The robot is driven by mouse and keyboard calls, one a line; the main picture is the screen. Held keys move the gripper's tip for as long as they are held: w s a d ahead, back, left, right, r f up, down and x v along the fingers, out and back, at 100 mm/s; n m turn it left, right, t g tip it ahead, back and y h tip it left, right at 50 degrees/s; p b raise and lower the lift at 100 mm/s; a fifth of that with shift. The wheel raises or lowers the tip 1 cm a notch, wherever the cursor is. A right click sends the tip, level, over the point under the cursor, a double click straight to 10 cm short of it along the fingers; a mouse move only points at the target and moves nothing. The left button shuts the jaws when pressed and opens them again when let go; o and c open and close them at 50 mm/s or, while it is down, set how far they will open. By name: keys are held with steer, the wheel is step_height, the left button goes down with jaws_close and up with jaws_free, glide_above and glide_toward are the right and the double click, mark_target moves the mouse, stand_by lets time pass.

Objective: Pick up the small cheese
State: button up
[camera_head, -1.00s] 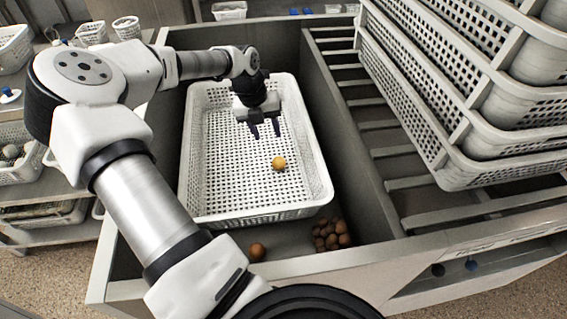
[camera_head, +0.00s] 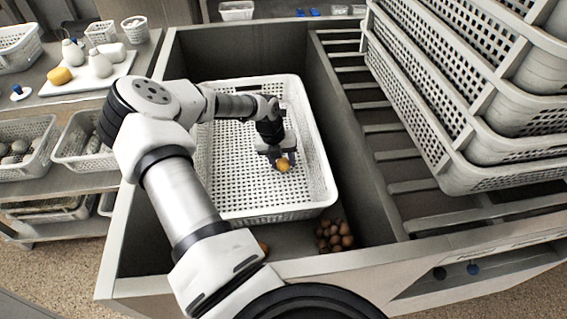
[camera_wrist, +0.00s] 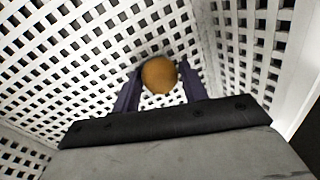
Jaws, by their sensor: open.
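The small cheese (camera_head: 284,165) is a round, yellow-orange piece inside the white perforated basket (camera_head: 215,178), towards its right side. It also shows in the wrist view (camera_wrist: 159,75), between the tips of the two dark fingers. My gripper (camera_head: 282,158) points down into the basket, right at the cheese. Its fingers are open, one on each side of the cheese in the wrist view (camera_wrist: 158,88). I cannot tell whether either finger touches it. A larger yellow piece (camera_head: 60,76) lies on a white board at the left.
The basket stands in a grey bin (camera_head: 345,130); its walls rise around my gripper. Several brown round things (camera_head: 333,235) lie in the bin before the basket. Stacked white baskets (camera_head: 450,110) stand on slats at the right. A side shelf with baskets (camera_head: 25,140) is at the left.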

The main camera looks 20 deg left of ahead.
steer(key=c, duration=0.6)
